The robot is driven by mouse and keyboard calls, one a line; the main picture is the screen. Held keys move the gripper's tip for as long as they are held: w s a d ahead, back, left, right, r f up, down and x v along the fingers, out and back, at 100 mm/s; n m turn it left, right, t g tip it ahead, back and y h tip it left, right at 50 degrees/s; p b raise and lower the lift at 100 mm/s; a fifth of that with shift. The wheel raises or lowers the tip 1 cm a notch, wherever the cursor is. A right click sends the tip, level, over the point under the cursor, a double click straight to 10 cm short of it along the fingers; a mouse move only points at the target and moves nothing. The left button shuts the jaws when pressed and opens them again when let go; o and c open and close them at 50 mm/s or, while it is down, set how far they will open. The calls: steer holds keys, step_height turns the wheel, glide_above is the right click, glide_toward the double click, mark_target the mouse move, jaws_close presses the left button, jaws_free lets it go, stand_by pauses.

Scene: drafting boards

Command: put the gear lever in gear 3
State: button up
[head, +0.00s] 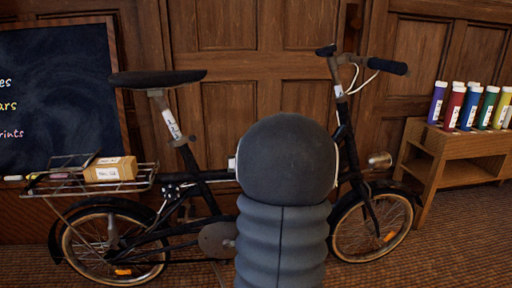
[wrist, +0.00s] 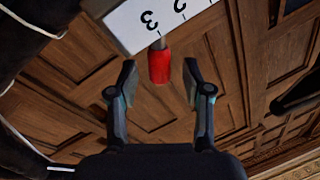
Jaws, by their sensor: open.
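In the wrist view, the gear lever (wrist: 159,66) shows as a red grip on a short grey stem. The stem meets the edge of a white plate (wrist: 125,22), next to the mark by the figure 3. The figures 3 and 2 appear upside down, and the rest of the plate is cut off by the frame. My gripper (wrist: 159,82) is open, with one finger on each side of the red grip and a gap on both sides. In the head view, my arm hides the lever and my gripper.
A black bicycle (head: 190,185) stands against the wood-panelled wall (head: 228,35), with a small box (head: 110,169) on its rear rack. A chalkboard (head: 55,90) is at the left. A wooden stand (head: 455,145) with several coloured tubes is at the right.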

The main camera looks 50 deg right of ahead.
steer(key=v, duration=0.9)
steer(key=shift+s+a, duration=0.2)
steer(key=shift+s, duration=0.2)
steer(key=shift+f, duration=0.1)
